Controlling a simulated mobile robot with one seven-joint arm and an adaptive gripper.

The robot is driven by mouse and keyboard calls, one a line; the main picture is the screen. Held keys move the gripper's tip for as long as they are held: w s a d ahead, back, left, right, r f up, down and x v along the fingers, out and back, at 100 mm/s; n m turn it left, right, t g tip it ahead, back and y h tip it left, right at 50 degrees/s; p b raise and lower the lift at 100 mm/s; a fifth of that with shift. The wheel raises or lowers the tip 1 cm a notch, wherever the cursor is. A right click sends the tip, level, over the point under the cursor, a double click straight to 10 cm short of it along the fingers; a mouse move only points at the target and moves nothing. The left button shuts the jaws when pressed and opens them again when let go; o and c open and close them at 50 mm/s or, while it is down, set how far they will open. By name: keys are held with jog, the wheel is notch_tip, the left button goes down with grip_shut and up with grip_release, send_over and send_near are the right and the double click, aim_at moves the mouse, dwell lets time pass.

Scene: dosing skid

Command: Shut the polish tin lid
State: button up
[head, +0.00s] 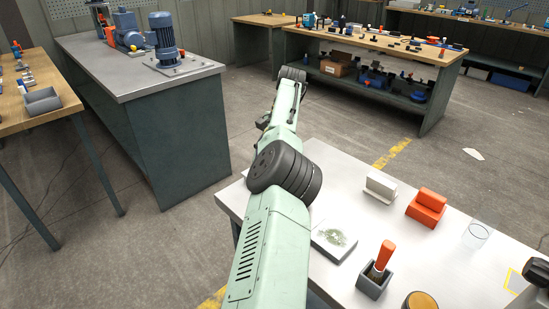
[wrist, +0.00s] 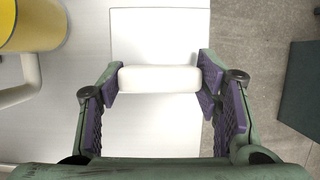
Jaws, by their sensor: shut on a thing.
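A round tin-like thing (head: 420,301) with a dark rim and an amber-brown top is cut off by the bottom edge of the head view. I cannot tell its lid apart. My gripper (wrist: 160,76) is shut on a white bar (wrist: 150,81), one purple-padded finger at each end. Behind the bar is a flat white panel (wrist: 160,28); I cannot tell whether the two are joined. My gripper does not show in the head view, where my arm reaches away from the tin. No tin is clear in the wrist view.
A yellow cylinder (wrist: 32,22) is left of my gripper. Open floor lies beyond.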

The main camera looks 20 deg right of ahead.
jog(key=o, duration=1.4)
jog(key=shift+a+r, duration=0.1)
jog(key=shift+a, duration=0.05)
jog(key=shift+o, duration=1.4)
jog(key=shift+d, duration=0.2)
